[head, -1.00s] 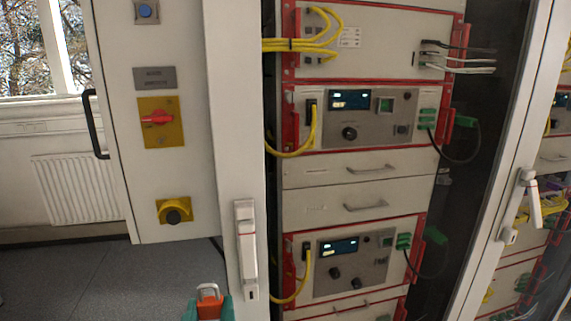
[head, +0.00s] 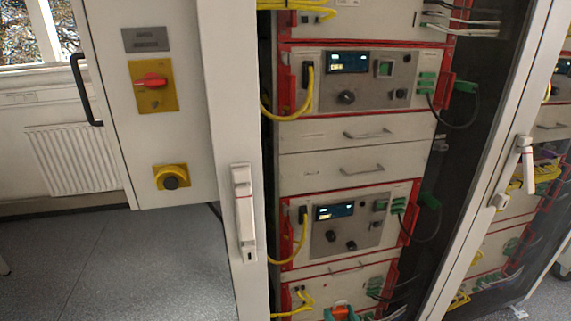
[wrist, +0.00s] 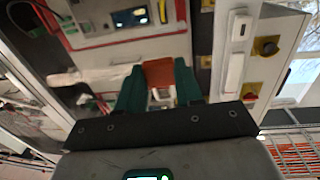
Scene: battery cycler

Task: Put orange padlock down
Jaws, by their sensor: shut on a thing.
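The orange padlock (wrist: 158,71) is held between the green fingers of my gripper (wrist: 159,82) in the wrist view. In the head view only the top of the padlock (head: 341,313) shows at the bottom edge, with green fingertips (head: 342,317) beside it. The rest of the gripper is cut off there. It appears in front of the lower part of the equipment rack (head: 345,268). I cannot tell whether the padlock touches anything besides the fingers.
The cabinet's white door post (head: 237,130) with a handle (head: 244,212) stands left of the rack. Yellow cables (head: 304,95) hang at the rack front. Grey floor (head: 110,265) is clear at lower left.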

